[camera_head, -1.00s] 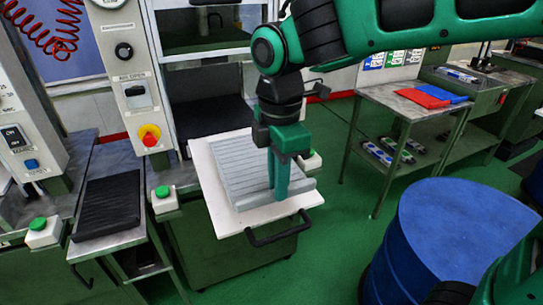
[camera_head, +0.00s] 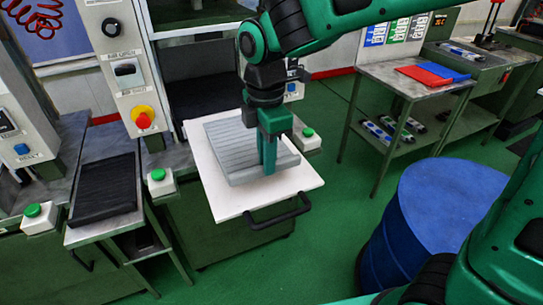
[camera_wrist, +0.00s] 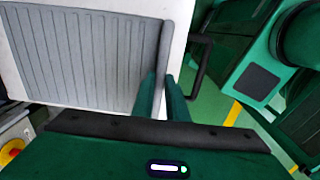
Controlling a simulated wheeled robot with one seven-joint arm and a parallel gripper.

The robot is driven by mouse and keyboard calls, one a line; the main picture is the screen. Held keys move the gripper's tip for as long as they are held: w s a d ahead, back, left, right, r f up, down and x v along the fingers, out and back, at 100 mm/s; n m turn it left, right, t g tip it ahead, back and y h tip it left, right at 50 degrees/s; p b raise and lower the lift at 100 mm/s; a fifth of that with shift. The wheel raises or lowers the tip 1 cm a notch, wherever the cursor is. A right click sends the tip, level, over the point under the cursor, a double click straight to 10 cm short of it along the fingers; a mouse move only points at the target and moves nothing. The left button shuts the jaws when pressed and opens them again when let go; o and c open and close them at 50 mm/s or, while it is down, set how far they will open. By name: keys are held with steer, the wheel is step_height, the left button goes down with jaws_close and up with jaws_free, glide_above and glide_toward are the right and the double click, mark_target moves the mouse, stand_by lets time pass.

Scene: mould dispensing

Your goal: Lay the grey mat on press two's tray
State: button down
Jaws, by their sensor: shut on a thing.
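The grey ribbed mat (camera_head: 228,144) is over press two's white tray (camera_head: 228,207), flat and roughly lined up with it. I cannot tell whether all of its underside touches the tray. A strip of bare tray shows along the handle side. My gripper (camera_head: 268,170) points down and is shut on the mat's raised front edge. In the wrist view, the fingers (camera_wrist: 163,85) straddle that edge of the mat (camera_wrist: 80,55), with the white tray (camera_wrist: 178,40) beyond it.
The tray's black handle (camera_head: 278,214) sticks out in front. Green-button boxes stand left (camera_head: 161,181) and right (camera_head: 307,138) of the tray. A black ribbed mat (camera_head: 105,188) lies on the left stand. A blue drum (camera_head: 445,210) stands right, with green floor between.

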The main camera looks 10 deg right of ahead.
steer(key=shift+w+a+f, duration=0.2)
steer(key=shift+w+f, duration=0.45)
steer(key=shift+w, duration=0.1)
steer(key=shift+w+a+f, duration=0.25)
steer(key=shift+w+f, duration=0.35)
steer(key=shift+w, duration=0.1)
steer(key=shift+w+a+f, duration=0.2)
steer(key=shift+w+f, duration=0.45)
steer(key=shift+w, duration=0.1)
steer(key=shift+f, duration=0.35)
steer(key=c, duration=1.7)
jaws_free()
steer(key=shift+o, duration=0.2)
